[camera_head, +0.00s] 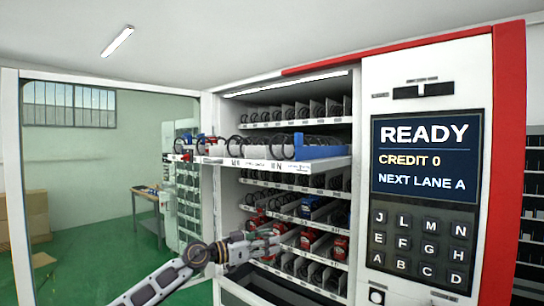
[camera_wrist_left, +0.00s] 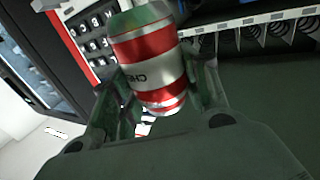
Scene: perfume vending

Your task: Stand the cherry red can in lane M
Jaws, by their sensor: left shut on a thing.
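The cherry red can (camera_wrist_left: 148,65) has red and silver bands and part of a word starting "CHE". In the left wrist view it sits between the fingers of my left gripper (camera_wrist_left: 155,95), which is shut on it. In the head view my left gripper (camera_head: 262,247) is in front of the lower shelves, below the pulled-out tray; the can is hard to make out there. The pulled-out tray (camera_head: 262,164) has black coils and lane letters on its front strip; an N is readable, lane M's label is too small to be sure of. My right gripper is not in view.
A blue item (camera_head: 318,152) lies at the right of the pulled-out tray, and red and blue items are at its left end. Lower shelves hold red cans (camera_head: 308,238). The keypad panel (camera_head: 420,245) is at the right, the open glass door (camera_head: 110,150) at the left.

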